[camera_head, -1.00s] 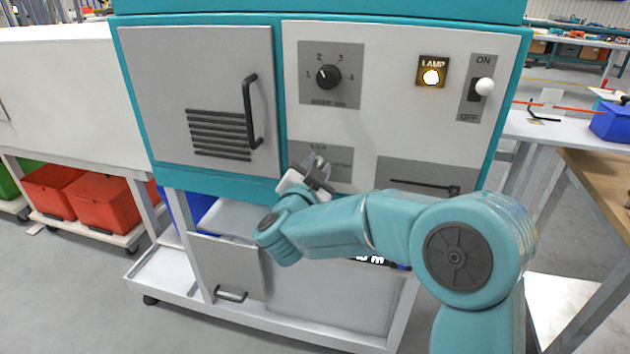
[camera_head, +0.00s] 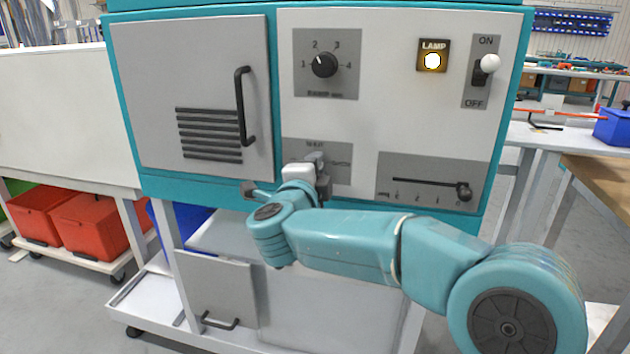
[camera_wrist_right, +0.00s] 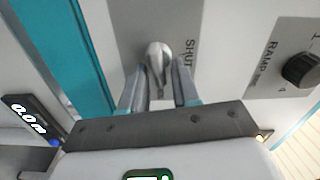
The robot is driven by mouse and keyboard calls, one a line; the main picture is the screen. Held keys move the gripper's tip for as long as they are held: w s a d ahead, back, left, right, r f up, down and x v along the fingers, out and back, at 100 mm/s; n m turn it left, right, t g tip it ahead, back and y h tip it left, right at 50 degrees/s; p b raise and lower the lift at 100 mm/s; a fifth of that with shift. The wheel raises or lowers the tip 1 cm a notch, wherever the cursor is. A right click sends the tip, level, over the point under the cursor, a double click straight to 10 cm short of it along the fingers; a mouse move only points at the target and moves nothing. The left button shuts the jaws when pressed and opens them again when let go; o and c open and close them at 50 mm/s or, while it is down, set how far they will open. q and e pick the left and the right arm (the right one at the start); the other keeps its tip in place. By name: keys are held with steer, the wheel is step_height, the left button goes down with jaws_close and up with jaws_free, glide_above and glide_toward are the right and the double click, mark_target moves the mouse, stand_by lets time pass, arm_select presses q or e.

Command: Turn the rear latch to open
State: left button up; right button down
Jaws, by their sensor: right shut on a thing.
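The rear latch (camera_wrist_right: 158,56) is a small rounded metal handle on a grey plate (camera_wrist_right: 180,22), beside the printed word SHUT. My right gripper (camera_wrist_right: 158,84) has a finger on each side of it and is shut on it. In the head view my right gripper (camera_head: 308,174) is at this plate on the lower front of the teal and white cabinet. There the gripper covers the latch itself. My left gripper is in neither view.
The same cabinet front carries a dial (camera_head: 325,65), a lit lamp (camera_head: 432,61), a toggle switch (camera_head: 487,67), a slider (camera_head: 463,190) and a door with a black handle (camera_head: 244,105). Red bins (camera_head: 98,225) stand low at the left, and a workbench (camera_head: 560,136) is at the right.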

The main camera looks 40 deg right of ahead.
steer(key=shift+f+m+b, duration=0.25)
steer(key=shift+m+b, duration=0.35)
steer(key=shift+m, duration=0.2)
steer(key=c, duration=1.2)
jaws_free()
steer(key=shift+r, duration=0.1)
steer(key=shift+o, duration=0.2)
steer(key=shift+a, duration=0.1)
steer(key=p+v, duration=0.1)
steer(key=v, duration=1.5)
steer(key=shift+s, duration=0.15)
